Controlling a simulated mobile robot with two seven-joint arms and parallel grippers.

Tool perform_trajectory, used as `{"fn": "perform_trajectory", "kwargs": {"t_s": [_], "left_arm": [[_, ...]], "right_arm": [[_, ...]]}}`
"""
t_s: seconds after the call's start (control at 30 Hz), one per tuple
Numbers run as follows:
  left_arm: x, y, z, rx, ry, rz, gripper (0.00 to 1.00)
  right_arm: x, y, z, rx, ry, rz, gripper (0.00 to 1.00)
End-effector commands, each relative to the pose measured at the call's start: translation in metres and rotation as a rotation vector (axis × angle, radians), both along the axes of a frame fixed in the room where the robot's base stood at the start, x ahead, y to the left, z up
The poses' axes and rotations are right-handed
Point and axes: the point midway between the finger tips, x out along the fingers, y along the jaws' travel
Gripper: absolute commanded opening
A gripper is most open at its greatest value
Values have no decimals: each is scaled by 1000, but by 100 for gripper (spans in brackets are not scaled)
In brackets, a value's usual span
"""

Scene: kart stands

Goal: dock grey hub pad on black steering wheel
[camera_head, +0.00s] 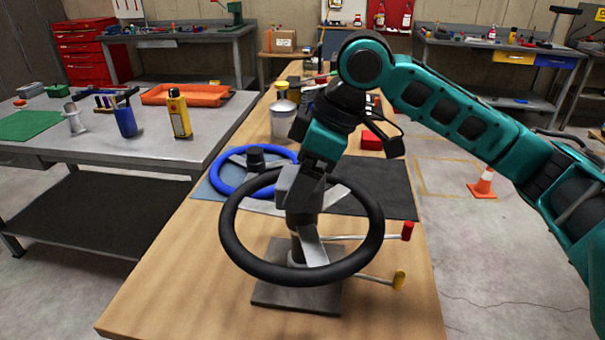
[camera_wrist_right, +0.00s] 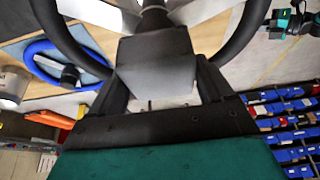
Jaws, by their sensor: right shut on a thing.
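The black steering wheel (camera_head: 371,233) stands tilted on a post above a dark base plate (camera_head: 275,295) in the head view, with silver spokes at its middle. My right gripper (camera_head: 303,205) reaches down over the wheel's middle. In the right wrist view its two fingers are shut on the grey hub pad (camera_wrist_right: 158,65), a dark grey block. The wheel's rim (camera_wrist_right: 245,38) and spokes show just beyond the pad. Whether the pad touches the hub is hidden. A teal and black arm part (camera_wrist_right: 290,20), seemingly my left one, shows small at top right; its jaws are unclear.
A blue steering wheel (camera_head: 226,189) lies behind on a mat. Levers with red (camera_head: 408,231) and yellow (camera_head: 399,280) ends stick out right of the black wheel. A metal can (camera_head: 283,121) stands farther back. The wooden bench's front left is clear.

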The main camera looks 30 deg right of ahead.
Motion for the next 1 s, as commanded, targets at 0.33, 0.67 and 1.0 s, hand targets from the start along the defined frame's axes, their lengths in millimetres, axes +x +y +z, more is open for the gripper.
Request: {"fn": "perform_trajectory", "kwargs": {"t_s": [0.33, 0.67, 1.0], "left_arm": [[-1, 0, -1, 0, 3, 1, 0], [-3, 0, 10, 0, 6, 0, 0], [-2, 0, 18, -1, 4, 0, 0]], "right_arm": [[0, 0, -2, -1, 1, 0, 91], [-3, -4, 12, -2, 1, 0, 91], [-9, -12, 35, -1, -1, -1, 91]]}}
